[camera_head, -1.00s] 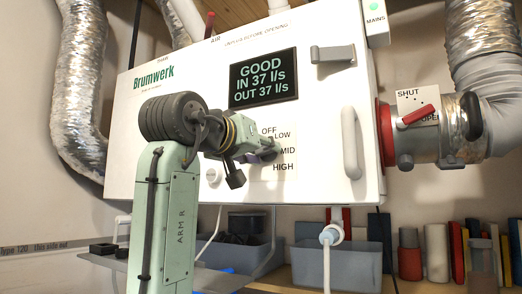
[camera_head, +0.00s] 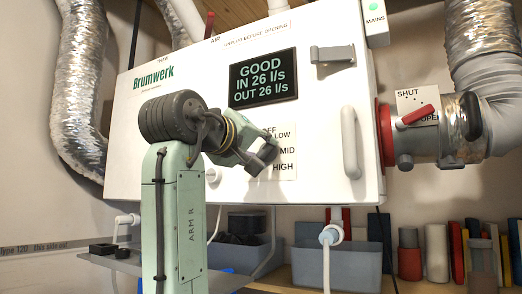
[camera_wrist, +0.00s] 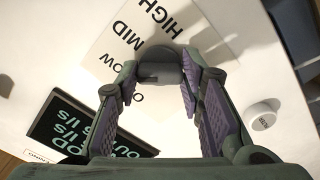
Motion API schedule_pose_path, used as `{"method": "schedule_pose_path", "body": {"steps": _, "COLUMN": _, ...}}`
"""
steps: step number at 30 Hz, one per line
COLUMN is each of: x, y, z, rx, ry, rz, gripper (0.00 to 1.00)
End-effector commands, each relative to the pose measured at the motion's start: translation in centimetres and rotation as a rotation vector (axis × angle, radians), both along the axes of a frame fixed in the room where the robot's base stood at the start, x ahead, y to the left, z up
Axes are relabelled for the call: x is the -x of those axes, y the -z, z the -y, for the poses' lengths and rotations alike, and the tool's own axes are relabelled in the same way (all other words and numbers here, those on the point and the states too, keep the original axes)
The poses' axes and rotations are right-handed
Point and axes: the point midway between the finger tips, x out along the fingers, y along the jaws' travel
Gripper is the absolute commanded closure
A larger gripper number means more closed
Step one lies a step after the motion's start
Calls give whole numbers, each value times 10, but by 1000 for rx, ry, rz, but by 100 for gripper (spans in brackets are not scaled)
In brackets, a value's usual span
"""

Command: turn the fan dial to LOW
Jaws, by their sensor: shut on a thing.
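The fan dial is a dark grey knob (camera_wrist: 160,68) on a white label plate (camera_wrist: 112,50) marked OFF, LOW, MID and HIGH, upside down in the wrist view. My gripper (camera_wrist: 160,85) has a purple-padded finger on each side of the knob and is shut on it. In the head view my gripper (camera_head: 265,158) is at the label plate (camera_head: 284,180) and hides the knob. LOW, MID and HIGH can be read beside it; OFF is partly covered. Which mark the knob points to, I cannot tell. The black display (camera_head: 263,78) reads GOOD, IN 26 l/s, OUT 26 l/s.
The white Brumwerk cabinet (camera_head: 190,85) has a vertical handle (camera_head: 350,143) and a latch (camera_head: 333,54) right of the dial. A small round white button (camera_wrist: 262,115) is near my right finger in the wrist view. A red valve lever (camera_head: 417,115) is at the far right.

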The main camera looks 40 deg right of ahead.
Motion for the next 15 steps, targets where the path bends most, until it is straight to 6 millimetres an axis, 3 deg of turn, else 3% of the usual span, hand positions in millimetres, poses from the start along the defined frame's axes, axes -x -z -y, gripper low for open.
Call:
{"method": "schedule_pose_path", "body": {"steps": 11, "x": 0, "y": -1, "z": -1, "rx": 3, "ry": -1, "rz": -2, "gripper": 93}}
{"method": "schedule_pose_path", "body": {"steps": 12, "x": 0, "y": -1, "z": -1, "rx": 2, "ry": -1, "rz": -2, "gripper": 63}}
{"method": "schedule_pose_path", "body": {"steps": 15, "x": 0, "y": -1, "z": 0, "rx": 2, "ry": -1, "rz": -2, "gripper": 56}}
